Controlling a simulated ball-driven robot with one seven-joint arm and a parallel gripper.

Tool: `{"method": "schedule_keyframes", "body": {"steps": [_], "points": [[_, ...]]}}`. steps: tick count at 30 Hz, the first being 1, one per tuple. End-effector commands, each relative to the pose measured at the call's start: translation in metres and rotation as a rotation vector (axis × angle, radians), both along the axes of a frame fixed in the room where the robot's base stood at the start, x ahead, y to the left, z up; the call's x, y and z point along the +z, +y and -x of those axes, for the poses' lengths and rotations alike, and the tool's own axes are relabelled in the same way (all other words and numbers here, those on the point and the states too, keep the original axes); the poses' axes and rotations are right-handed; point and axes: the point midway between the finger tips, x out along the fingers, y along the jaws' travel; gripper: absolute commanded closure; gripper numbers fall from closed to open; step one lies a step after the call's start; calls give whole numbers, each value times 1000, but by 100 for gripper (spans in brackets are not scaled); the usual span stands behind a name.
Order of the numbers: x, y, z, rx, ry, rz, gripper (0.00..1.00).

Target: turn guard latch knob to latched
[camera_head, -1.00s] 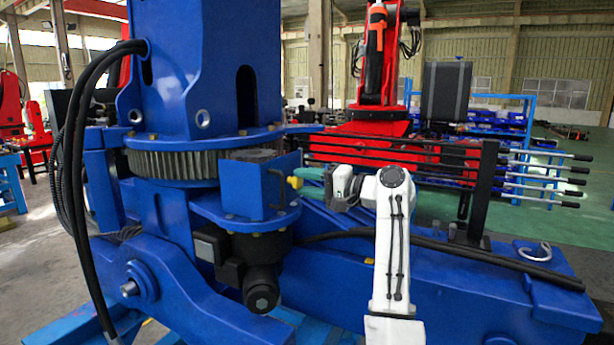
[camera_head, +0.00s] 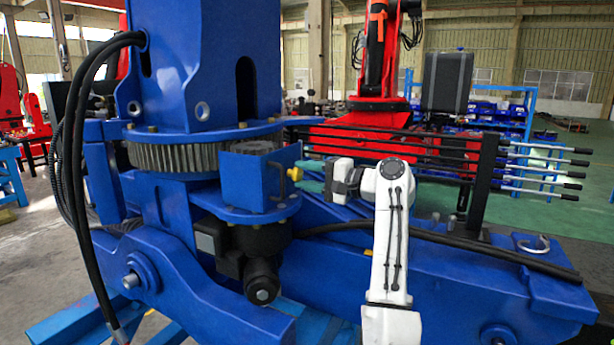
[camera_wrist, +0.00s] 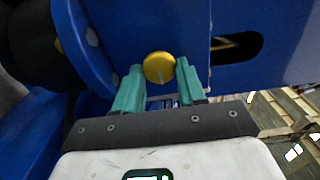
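The yellow guard latch knob (camera_head: 295,173) sticks out from the right side of the blue guard box (camera_head: 252,182) on the blue crane stand. In the wrist view the knob (camera_wrist: 159,67) is a round yellow disc just ahead of and between the two teal fingers. My gripper (camera_wrist: 156,80) is open, one finger on each side of the knob, with a small gap at the left finger; contact at the right finger is hard to tell. In the head view my gripper (camera_head: 307,175) reaches the knob from the right, its fingers level with it. The latch position cannot be read.
A toothed ring gear (camera_head: 175,157) and a black motor (camera_head: 262,280) sit beside the guard box. Dark horizontal bars (camera_head: 400,145) run behind my arm.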

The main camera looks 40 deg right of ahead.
Motion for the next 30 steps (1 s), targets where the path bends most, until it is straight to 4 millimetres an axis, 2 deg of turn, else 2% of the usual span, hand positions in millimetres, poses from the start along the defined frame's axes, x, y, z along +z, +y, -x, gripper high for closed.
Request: {"method": "schedule_keyframes", "body": {"steps": [1, 7, 17, 20, 30], "points": [[-1, -2, 0, -3, 2, -2, 56], [-1, -1, 0, -2, 1, -1, 37], [-1, -3, 4, -2, 0, 1, 36], [-3, -7, 16, -4, -2, 2, 36], [-4, -29, 75, -5, 0, 1, 36]]}}
